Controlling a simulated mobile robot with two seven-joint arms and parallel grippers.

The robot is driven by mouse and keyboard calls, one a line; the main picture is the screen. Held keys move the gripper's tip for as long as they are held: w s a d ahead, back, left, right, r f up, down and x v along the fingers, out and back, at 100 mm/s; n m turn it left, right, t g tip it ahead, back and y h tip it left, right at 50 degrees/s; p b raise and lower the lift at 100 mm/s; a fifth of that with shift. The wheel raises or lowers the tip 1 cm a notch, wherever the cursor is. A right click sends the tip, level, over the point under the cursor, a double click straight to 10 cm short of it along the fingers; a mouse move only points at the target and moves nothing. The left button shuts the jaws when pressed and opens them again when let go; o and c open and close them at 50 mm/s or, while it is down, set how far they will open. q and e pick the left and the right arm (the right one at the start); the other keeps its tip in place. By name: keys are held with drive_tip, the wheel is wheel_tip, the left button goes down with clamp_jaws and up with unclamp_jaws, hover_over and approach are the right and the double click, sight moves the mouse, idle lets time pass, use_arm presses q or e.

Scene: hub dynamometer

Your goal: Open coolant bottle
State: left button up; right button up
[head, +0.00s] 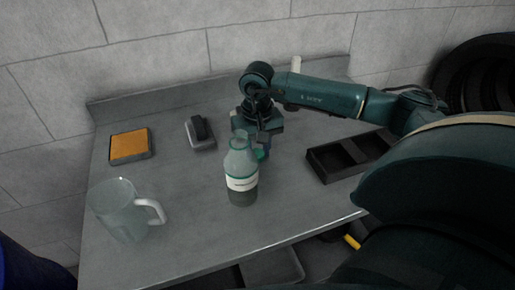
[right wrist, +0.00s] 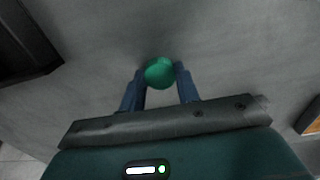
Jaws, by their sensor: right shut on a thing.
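The coolant bottle (head: 241,172) stands upright on the grey table, translucent with a white label and a dark lower part. Its neck shows no cap. My right gripper (head: 263,147) is just behind and to the right of the bottle, pointing down. It is shut on a round green cap (head: 261,155), partly hidden behind the bottle in the head view. In the right wrist view the cap (right wrist: 160,72) sits between the two blue fingers (right wrist: 159,84), with bare table around it and no bottle in sight. My left gripper is not in view.
A clear jug (head: 120,212) stands at the table's front left. An orange-topped tray (head: 130,146) and a dark object on a grey base (head: 200,133) lie at the back. A black compartment tray (head: 338,161) lies to the right. The table's front middle is clear.

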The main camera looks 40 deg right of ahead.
sight(257, 153)
drive_tip(key=o, duration=1.1)
drive_tip(key=shift+f, duration=0.1)
wheel_tip(257, 153, up, 12)
